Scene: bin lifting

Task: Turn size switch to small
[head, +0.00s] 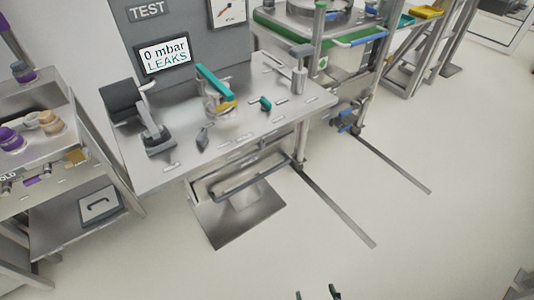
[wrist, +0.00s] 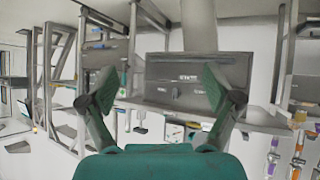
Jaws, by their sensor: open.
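I cannot make out a size switch for certain in either view. Small blue parts (head: 347,122) sit low on the lifter's post in the head view, too small to tell what they are. My gripper (head: 316,293) shows only as two dark fingertips at the bottom edge of the head view, over bare floor and far from the equipment. In the wrist view my gripper (wrist: 160,85) is open, its two dark green fingers spread wide with nothing between them. A grey panel (wrist: 185,80) is well beyond the fingers.
A steel table (head: 240,118) holds several tools below a screen (head: 164,57) reading "0 mbar LEAKS". A lifter with two long floor forks (head: 338,210) stands right of it. A steel shelf cart (head: 75,215) is at the left. The floor (head: 430,240) is clear at the right front.

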